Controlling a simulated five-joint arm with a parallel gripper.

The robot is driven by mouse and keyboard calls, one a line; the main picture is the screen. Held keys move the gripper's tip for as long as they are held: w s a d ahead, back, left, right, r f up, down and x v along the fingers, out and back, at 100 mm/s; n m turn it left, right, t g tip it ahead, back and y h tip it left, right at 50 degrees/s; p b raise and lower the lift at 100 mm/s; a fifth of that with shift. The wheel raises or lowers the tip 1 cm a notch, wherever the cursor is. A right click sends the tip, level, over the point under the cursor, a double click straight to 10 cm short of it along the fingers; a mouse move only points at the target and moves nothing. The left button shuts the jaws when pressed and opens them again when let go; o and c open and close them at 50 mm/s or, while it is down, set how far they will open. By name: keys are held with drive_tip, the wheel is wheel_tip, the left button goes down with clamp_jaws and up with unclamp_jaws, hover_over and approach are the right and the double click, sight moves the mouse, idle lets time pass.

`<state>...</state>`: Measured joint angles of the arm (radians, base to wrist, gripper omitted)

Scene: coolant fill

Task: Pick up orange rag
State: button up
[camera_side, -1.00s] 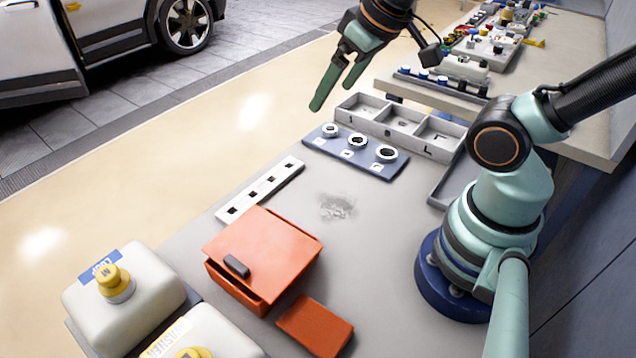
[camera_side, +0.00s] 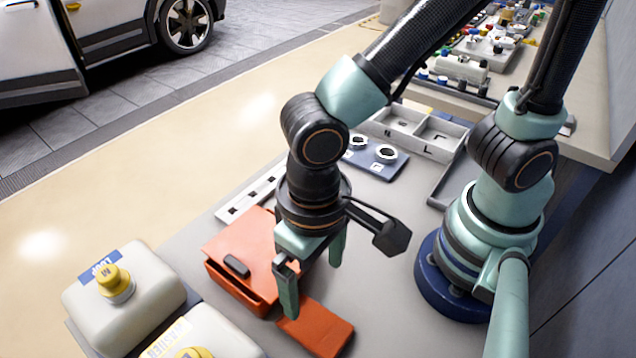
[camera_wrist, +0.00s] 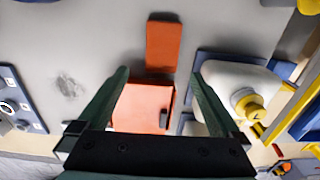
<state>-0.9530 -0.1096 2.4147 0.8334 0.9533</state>
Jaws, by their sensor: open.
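The orange rag (camera_side: 317,328) is a flat folded rectangle lying on the grey bench, just right of and in front of the orange box. In the wrist view the rag (camera_wrist: 163,46) lies beyond my fingertips, toward the top of the picture, with nothing between the fingers and it. My gripper (camera_side: 315,280) points down above the bench, its fingers apart and empty, over the gap by the box and the rag's far end. In the wrist view my gripper (camera_wrist: 158,72) shows both fingers wide apart, with part of the orange box between them.
The orange lidded box (camera_side: 237,249) with a dark handle stands beside the rag. White jugs with yellow caps (camera_side: 118,305) stand at the lower left. A white slotted strip (camera_side: 243,203), a blue ring plate (camera_side: 377,163) and a grey tray (camera_side: 440,140) lie farther back. Bench right of the rag is clear.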

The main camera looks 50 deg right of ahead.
hover_over(314, 323)
drive_tip(key=f, duration=0.5)
drive_tip(key=shift+s+d+f, duration=0.1)
drive_tip(key=shift+d+f, duration=0.1)
drive_tip(key=shift+f, duration=0.1)
drive_tip(key=shift+a+f, duration=0.2)
drive_tip(key=shift+f, duration=3.05)
drive_tip(key=c, duration=1.1)
drive_tip(key=shift+c, duration=0.2)
drive_tip(key=shift+r, duration=0.15)
wheel_tip(314, 323, up, 20)
